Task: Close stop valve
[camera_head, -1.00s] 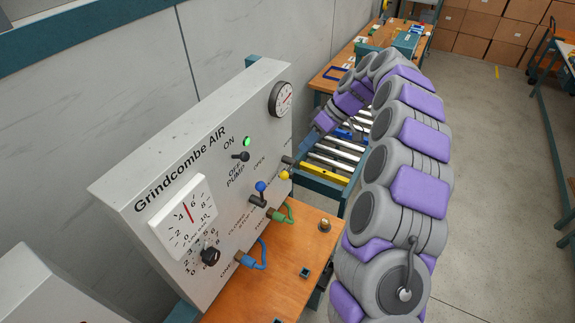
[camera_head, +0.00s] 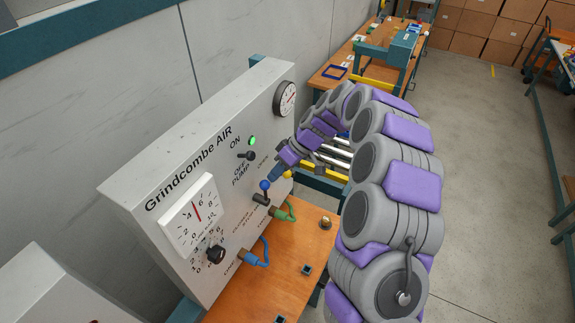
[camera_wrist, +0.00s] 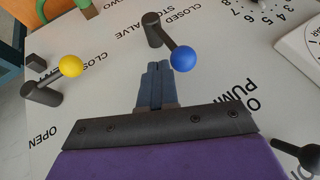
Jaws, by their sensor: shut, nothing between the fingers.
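The stop valve lever has a dark body with a blue ball (camera_head: 265,185) on its end, on the sloped face of the white panel. In the wrist view the blue ball (camera_wrist: 183,58) points away from the "CLOSED" and "STOP VALVE" lettering. My gripper (camera_head: 275,175) comes down to the panel beside the ball in the head view. In the wrist view my gripper (camera_wrist: 158,68) is shut and empty, its tips just left of the ball. I cannot tell whether they touch it. My arm covers part of the panel's right edge.
A yellow-ball lever (camera_wrist: 71,66) stands left in the wrist view. A pump switch (camera_head: 247,155) with a lit green lamp (camera_head: 252,141) sits higher on the panel. Blue hose (camera_head: 258,256) and green hose (camera_head: 286,212) fittings are below. A wooden bench (camera_head: 262,290) lies in front.

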